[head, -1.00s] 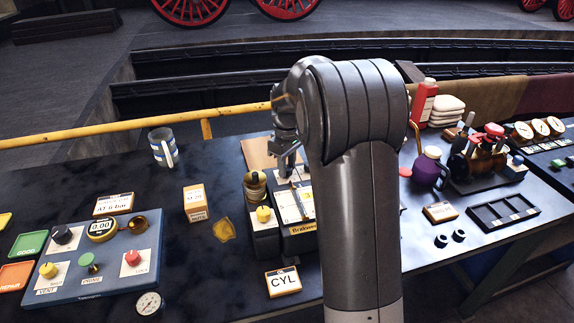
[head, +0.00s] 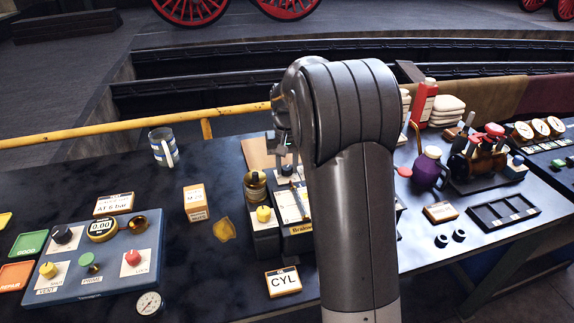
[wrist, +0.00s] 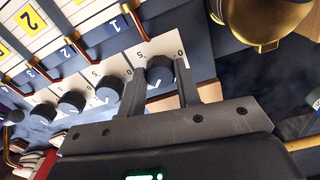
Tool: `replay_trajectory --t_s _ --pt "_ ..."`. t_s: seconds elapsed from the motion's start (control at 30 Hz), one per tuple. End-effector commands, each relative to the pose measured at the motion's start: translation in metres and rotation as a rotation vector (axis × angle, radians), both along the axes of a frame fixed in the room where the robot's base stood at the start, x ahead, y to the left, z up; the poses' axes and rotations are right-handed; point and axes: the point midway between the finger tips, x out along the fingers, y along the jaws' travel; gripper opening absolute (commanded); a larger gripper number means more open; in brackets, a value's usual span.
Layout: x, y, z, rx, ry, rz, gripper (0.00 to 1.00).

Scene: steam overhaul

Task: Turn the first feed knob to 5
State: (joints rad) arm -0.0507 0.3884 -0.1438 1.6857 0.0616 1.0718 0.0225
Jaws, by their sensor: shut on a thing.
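The lubricator box (head: 296,226) stands on the bench, partly hidden by my arm. In the wrist view its row of dark round feed knobs runs along a pale scale strip marked 0 and 5. My gripper (wrist: 159,78) is shut on the end knob (wrist: 160,68), nearest the brass cup, with one finger on each side. I cannot tell what value this knob points to. Other knobs (wrist: 110,89) sit free to the left, below copper pipes and numbered gauge strips. In the head view my gripper (head: 286,155) is small and mostly hidden behind my arm.
The brass cup (wrist: 262,22) is close to the right of my gripper. A yellow-knobbed block (head: 264,228) adjoins the box, with a CYL card (head: 283,281) in front. A control panel (head: 92,268) lies at left.

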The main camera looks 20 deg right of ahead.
Motion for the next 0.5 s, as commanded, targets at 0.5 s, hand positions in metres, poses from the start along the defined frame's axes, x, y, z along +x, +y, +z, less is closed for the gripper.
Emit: replay_trajectory --t_s 0.5 --pt "0.0002 0.0013 0.0004 0.0 0.0 -0.49 0.08"
